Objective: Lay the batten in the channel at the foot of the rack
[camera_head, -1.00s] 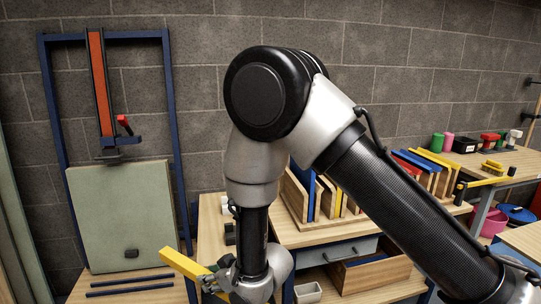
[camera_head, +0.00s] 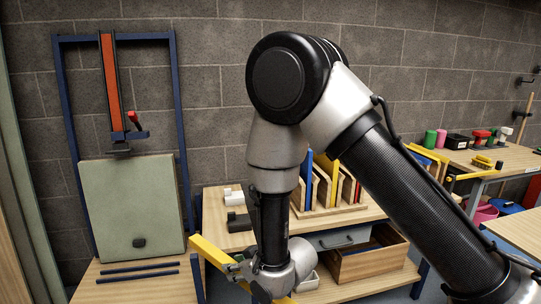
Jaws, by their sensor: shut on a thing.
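The batten is a yellow bar (camera_head: 208,252) in the head view, slanting down from upper left to lower right. My gripper (camera_head: 234,270) is shut on it and holds it near the bottom centre, right of the rack. Part of the batten is hidden behind the gripper and wrist. The rack (camera_head: 182,130) is a blue frame against the wall, with a green panel (camera_head: 130,205) leaning in it. At its foot, two dark blue strips (camera_head: 138,278) lie parallel on a wooden top, with the channel (camera_head: 140,272) between them. The batten is to the right of the strips, apart from them.
A blue post (camera_head: 197,278) stands between the strips and the batten. Another table (camera_head: 505,165) with cups and tools is at right.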

